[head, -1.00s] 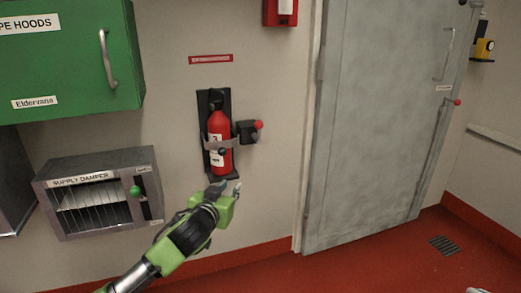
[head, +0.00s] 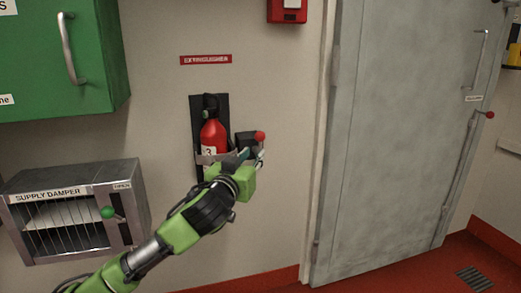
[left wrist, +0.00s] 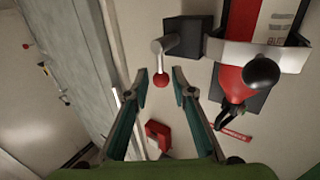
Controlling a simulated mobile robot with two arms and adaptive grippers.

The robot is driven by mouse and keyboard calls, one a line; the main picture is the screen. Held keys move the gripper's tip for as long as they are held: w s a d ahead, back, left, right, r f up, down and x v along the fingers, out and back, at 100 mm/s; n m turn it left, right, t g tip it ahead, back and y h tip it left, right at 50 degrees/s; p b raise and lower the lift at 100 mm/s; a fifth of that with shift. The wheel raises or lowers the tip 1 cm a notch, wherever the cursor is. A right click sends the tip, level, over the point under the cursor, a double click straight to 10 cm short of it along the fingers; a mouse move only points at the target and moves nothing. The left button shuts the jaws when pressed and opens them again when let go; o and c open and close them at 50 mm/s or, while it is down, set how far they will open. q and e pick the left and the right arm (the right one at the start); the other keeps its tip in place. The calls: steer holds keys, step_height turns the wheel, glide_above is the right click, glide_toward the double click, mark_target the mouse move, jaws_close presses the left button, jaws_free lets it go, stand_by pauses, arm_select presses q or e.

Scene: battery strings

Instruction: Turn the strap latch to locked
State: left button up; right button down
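The strap latch is a dark block (head: 245,140) with a short lever ending in a red ball knob (head: 260,135), mounted right of the red fire extinguisher (head: 213,134). A grey strap (left wrist: 262,54) crosses the extinguisher. My left gripper (head: 252,157) is just below the latch and hides part of the strap and lower extinguisher. In the left wrist view, its two fingers (left wrist: 160,82) are open, with the red knob (left wrist: 161,80) lined up in the gap between the tips. I cannot tell whether they touch it. My right gripper is not in view.
A supply damper box (head: 70,212) with a green knob is at the lower left. A green cabinet (head: 95,75) hangs above it. A grey door (head: 390,130) stands to the right. A red wall box (head: 288,10) is above. The wall between latch and door is bare.

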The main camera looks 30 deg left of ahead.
mark_target(260, 146)
arm_select(q)
steer(key=b+x, duration=0.1)
steer(key=x, duration=0.6)
steer(key=shift+w, duration=0.1)
jaws_close()
